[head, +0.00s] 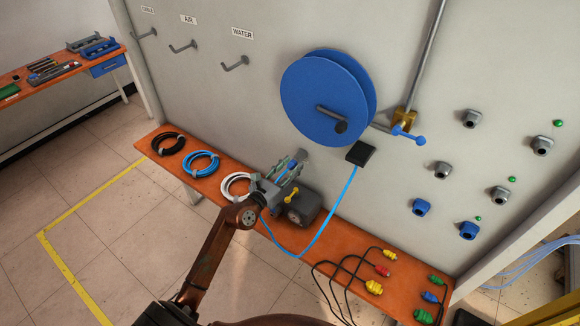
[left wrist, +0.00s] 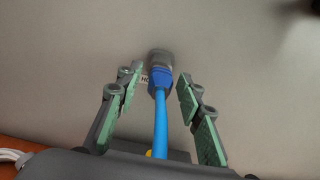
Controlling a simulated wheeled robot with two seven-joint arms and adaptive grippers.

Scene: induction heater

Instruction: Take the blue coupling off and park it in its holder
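The blue coupling (left wrist: 159,76) sits at a grey fitting (left wrist: 159,58) against the wall in the left wrist view, with a light blue hose (left wrist: 160,120) running from it towards the camera. My left gripper (left wrist: 160,86) is open, its green-padded fingers on both sides of the hose and coupling, with gaps on each side. A label beside the coupling is partly hidden; only "HO" reads. In the head view my left gripper (head: 288,166) is close to the wall above the bench and largely hides the coupling. My right gripper is not in view.
An orange bench (head: 260,222) runs along the wall with coiled hoses (head: 201,163), a dark box (head: 310,207) and coloured connectors (head: 383,270). A blue reel (head: 318,90) and a black block (head: 361,153) are on the wall. The light blue hose (head: 327,228) loops over the bench.

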